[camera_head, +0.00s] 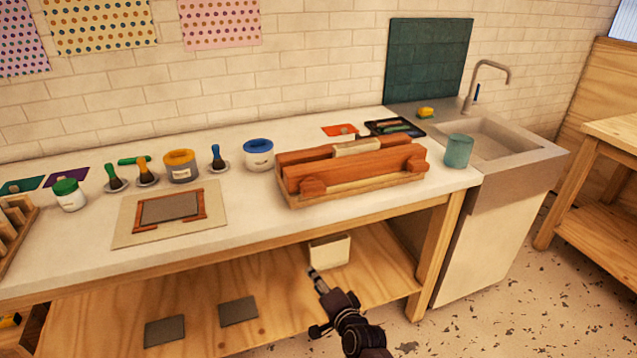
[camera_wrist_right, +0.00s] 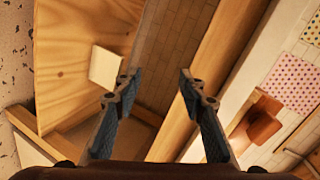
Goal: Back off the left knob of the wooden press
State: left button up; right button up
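The wooden press (camera_head: 345,170) lies on the white worktop, with a pale block in its top. Its left knob (camera_head: 312,187) is a reddish-brown disc on the front face; the right knob (camera_head: 415,164) sits near the other end. My right gripper (camera_head: 316,274) is below the worktop's front edge, apart from the press. In the right wrist view its two fingers (camera_wrist_right: 155,85) are spread with nothing between them. A reddish-brown part (camera_wrist_right: 262,124), seemingly of the press, shows at the right there. My left gripper is out of view.
The worktop edge (camera_head: 240,247) lies between my right gripper and the press. A cream container (camera_head: 330,251) stands on the lower shelf behind the gripper. A blue-lidded tub (camera_head: 258,155) stands left of the press, a teal cup (camera_head: 458,151) to its right.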

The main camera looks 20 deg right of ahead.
aim_at(315, 193)
jog(key=w+d+r+m+t, duration=0.1)
jog(key=w+r, duration=0.1)
jog(key=r, duration=0.5)
jog(key=w+d+r+m+t, duration=0.1)
jog(key=w+r+m, duration=0.1)
jog(key=r, duration=0.5)
jog(key=w+d+r+m+t, duration=0.2)
jog(key=r, duration=0.5)
jog(key=shift+r+h+p, duration=0.2)
jog(key=shift+h+p, duration=0.2)
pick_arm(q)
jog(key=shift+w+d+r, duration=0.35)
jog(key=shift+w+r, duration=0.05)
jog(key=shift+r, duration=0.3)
pick_arm(e)
jog(key=shift+w+a, duration=0.2)
jog(key=shift+w, duration=3.6)
jog(key=c, duration=1)
jog(key=shift+o, duration=0.2)
jog(key=shift+n, duration=0.3)
